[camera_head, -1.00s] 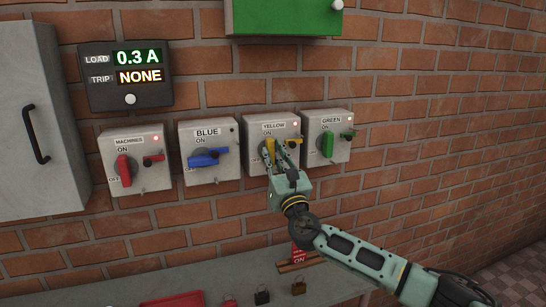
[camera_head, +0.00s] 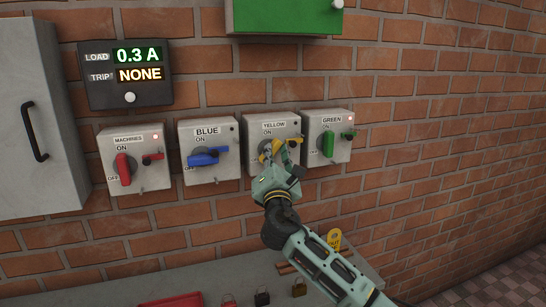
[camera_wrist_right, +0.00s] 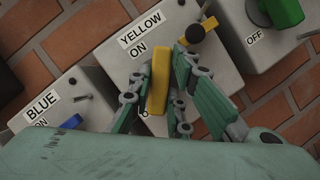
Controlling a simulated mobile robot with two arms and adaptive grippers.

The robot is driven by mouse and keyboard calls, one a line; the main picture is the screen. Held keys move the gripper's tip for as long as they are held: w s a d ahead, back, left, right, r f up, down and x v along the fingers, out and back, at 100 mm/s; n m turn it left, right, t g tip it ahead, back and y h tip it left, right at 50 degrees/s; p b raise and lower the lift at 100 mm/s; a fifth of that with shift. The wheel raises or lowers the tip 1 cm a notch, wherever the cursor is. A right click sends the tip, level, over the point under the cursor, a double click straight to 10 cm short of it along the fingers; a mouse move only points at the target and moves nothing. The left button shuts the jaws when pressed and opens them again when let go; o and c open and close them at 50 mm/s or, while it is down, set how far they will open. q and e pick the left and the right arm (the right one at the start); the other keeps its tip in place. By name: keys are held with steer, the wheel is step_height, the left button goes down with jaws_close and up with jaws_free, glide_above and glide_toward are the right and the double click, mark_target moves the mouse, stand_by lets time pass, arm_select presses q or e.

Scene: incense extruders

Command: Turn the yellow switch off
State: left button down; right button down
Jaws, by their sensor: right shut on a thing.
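The yellow switch is a grey box (camera_head: 254,133) labelled YELLOW on the brick wall, between the blue and green ones. Its yellow handle (camera_head: 265,153) stands at a slant between upright and level. The handle also shows in the right wrist view (camera_wrist_right: 159,80), between the fingers. My right gripper (camera_head: 277,153) is shut on this handle, and its fingers hide part of it. The box's small lamp (camera_head: 297,122) looks dark. The OFF mark is hard to make out behind the handle. My left gripper is not in view.
The blue switch (camera_head: 205,157) has a nearly level handle. The machines switch (camera_head: 123,170) and green switch (camera_head: 328,145) have upright handles. A load display (camera_head: 126,76) reads 0.3 A, TRIP NONE. Below, a grey bench (camera_head: 215,285) carries padlocks and a yellow tag (camera_head: 334,238).

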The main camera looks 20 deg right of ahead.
steer(key=shift+m+g+h+p, duration=0.4)
steer(key=shift+m+g+p, duration=0.55)
steer(key=shift+m, duration=1.7)
steer(key=shift+m+g+h+p, duration=0.4)
steer(key=shift+m+g+p, duration=0.55)
steer(key=shift+m, duration=1.7)
steer(key=c, duration=1.6)
jaws_free()
steer(key=shift+c, duration=0.2)
steer(key=shift+s, duration=0.1)
steer(key=v, duration=1.2)
